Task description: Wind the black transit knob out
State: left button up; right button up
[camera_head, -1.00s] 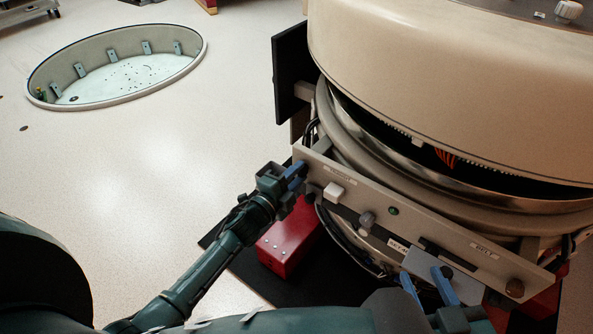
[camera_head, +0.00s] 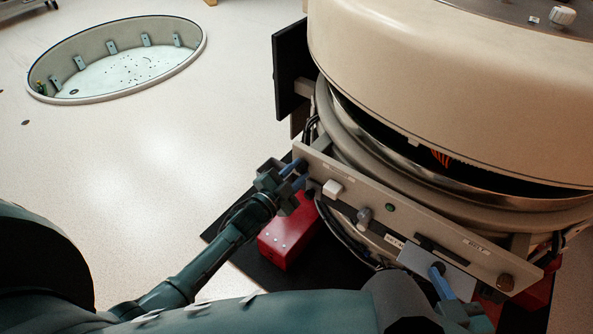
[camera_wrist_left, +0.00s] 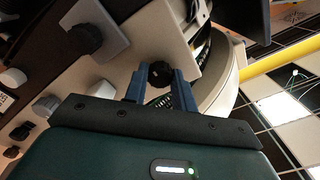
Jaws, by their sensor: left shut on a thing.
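The black transit knob (camera_wrist_left: 160,73) sits at the end of the pale control panel in the left wrist view, between the two blue fingers of my left gripper (camera_wrist_left: 158,88). The fingers are shut on its sides. In the head view my left gripper (camera_head: 296,172) is at the left end of the panel (camera_head: 420,228), and its fingers mostly hide the knob. My right gripper (camera_head: 440,284) is at the panel's right part, by a light grey plate (camera_head: 418,258). Only part of its blue fingers shows, so its opening is unclear.
The large cream ring housing (camera_head: 450,100) rises behind. A red box (camera_head: 285,240) stands below. Open floor lies left, with a round pit (camera_head: 120,75).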

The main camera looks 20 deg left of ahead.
dwell(0.3)
pick_arm(q)
jog(key=o, duration=1)
jog(key=p+v, duration=0.2)
jog(key=v, duration=1.1)
jog(key=shift+s+p, duration=0.1)
jog(key=shift+p, duration=0.2)
pick_arm(e)
jog(key=r, duration=0.2)
jog(key=d+m, duration=0.1)
jog(key=shift+s+d+r, duration=0.1)
jog(key=shift+s+r, duration=0.25)
jog(key=shift+r, duration=0.05)
